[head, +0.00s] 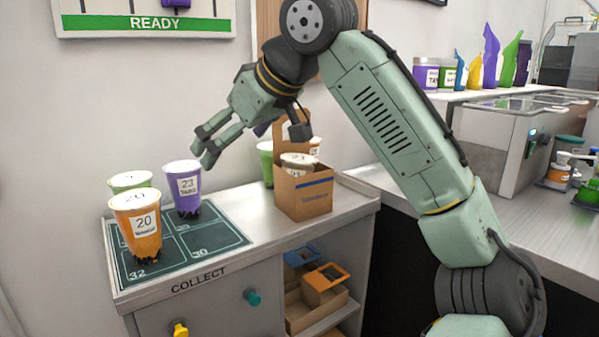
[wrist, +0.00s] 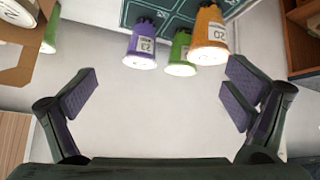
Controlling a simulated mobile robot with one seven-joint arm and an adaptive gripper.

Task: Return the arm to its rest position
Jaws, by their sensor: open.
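My gripper (head: 207,145) hangs above the counter in the head view, pointing down and to the left, near the top of the purple cup. In the wrist view my gripper (wrist: 160,95) has its two fingers wide apart, with nothing between the pads. My arm (head: 385,115) reaches from the lower right up and over to the left. The purple cup (head: 185,195) labelled 23 stands on the dark collect mat (head: 200,252). It also shows in the wrist view (wrist: 141,42).
An orange cup (head: 139,228) labelled 20 and a green cup (head: 128,182) stand on the mat. A cardboard carrier (head: 305,195) holding cups stands right of the mat, below the forearm. Another green cup (head: 265,152) stands behind it. A machine (head: 490,140) occupies the right counter.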

